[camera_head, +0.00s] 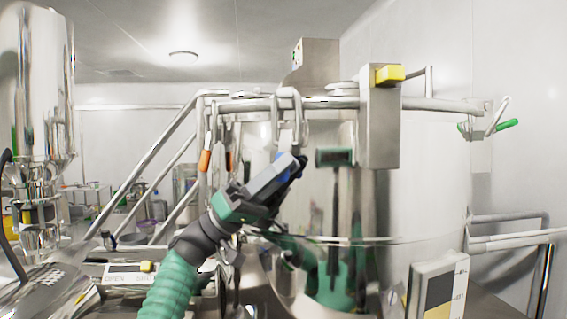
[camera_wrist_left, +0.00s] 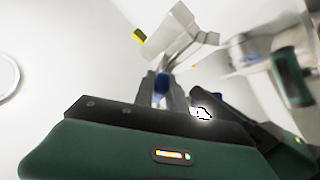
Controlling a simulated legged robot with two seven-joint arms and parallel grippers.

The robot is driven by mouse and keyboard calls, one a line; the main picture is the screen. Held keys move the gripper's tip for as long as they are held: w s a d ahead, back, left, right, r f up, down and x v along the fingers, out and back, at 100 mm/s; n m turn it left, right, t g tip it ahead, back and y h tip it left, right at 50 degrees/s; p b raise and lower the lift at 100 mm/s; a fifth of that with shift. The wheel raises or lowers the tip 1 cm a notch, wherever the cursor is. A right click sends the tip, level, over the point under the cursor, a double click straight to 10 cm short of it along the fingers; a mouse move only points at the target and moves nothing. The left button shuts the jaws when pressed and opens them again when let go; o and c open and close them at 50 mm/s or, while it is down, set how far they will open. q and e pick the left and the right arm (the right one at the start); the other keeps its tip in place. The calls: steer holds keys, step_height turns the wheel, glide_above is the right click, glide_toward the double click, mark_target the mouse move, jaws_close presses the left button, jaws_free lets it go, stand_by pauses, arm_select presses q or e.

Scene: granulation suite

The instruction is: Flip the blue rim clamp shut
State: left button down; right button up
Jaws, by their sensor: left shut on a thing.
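The blue rim clamp (camera_head: 297,108) hangs on the rim of the big steel vessel (camera_head: 425,185), its metal loop over the rim. Its blue handle is mostly hidden behind my gripper in the head view. In the left wrist view the blue handle (camera_wrist_left: 161,86) shows between the fingers. My left gripper (camera_head: 299,162) is in front of the vessel wall just below the rim, shut on the blue handle. My right gripper is in neither view.
An orange-handled clamp (camera_head: 205,160) hangs left of the blue one. A green-handled clamp (camera_head: 507,125) sticks out at the far right of the rim. A steel post (camera_head: 380,125) with a yellow block (camera_head: 390,75) stands right of my gripper. Sloping rails (camera_head: 145,172) lie left.

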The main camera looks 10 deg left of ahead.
arm_select(q)
steer(key=shift+w, duration=0.1)
steer(key=c, duration=1.7)
jaws_free()
steer(key=o, duration=0.3)
steer(key=shift+w+a+f, duration=0.1)
steer(key=shift+w+a, duration=0.05)
steer(key=shift+w, duration=0.05)
steer(key=shift+o, duration=0.2)
steer(key=shift+s, duration=0.1)
steer(key=shift+a, duration=0.1)
